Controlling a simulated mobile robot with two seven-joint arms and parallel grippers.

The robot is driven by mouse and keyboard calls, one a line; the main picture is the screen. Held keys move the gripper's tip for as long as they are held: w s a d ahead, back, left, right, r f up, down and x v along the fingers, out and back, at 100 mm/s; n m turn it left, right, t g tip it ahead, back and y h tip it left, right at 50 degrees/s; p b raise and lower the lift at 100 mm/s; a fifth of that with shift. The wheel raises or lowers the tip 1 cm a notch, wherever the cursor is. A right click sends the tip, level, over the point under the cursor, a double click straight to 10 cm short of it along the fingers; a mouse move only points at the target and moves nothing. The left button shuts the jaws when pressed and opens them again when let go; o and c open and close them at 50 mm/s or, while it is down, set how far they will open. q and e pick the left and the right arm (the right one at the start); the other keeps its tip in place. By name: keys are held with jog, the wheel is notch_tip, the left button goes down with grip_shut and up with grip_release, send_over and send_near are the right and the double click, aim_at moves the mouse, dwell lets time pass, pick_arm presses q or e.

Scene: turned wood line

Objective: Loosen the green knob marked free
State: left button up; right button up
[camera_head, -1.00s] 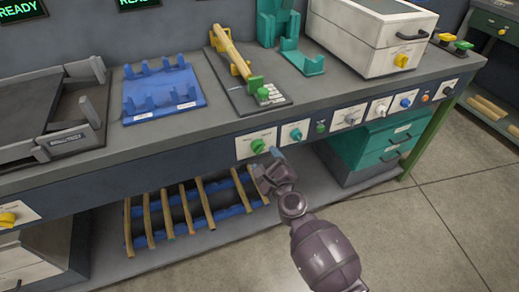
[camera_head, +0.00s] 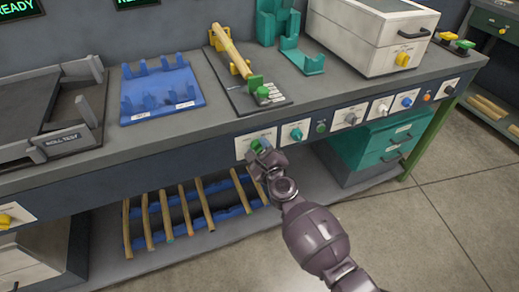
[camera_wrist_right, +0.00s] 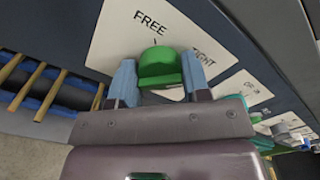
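The green knob (camera_wrist_right: 160,66) sits on a white plate (camera_wrist_right: 110,48) on the bench's front panel. The plate reads FREE at the knob's upper left and TIGHT at its right. A short dark tick stands just above the knob, near FREE. My right gripper (camera_head: 256,151) is at the knob, and in the wrist view its two blue-grey fingers (camera_wrist_right: 159,78) lie one on each side, appearing to touch it. The knob's lower part is hidden by the gripper. My left gripper is not in view.
A teal knob (camera_head: 296,134) on its own plate is close right of the green knob, with more controls further along. The bench top (camera_head: 215,118) overhangs just above. A low rack with wooden sticks (camera_head: 185,208) stands below left. Open floor (camera_head: 440,215) lies right.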

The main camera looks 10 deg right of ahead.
jog(key=c, duration=0.4)
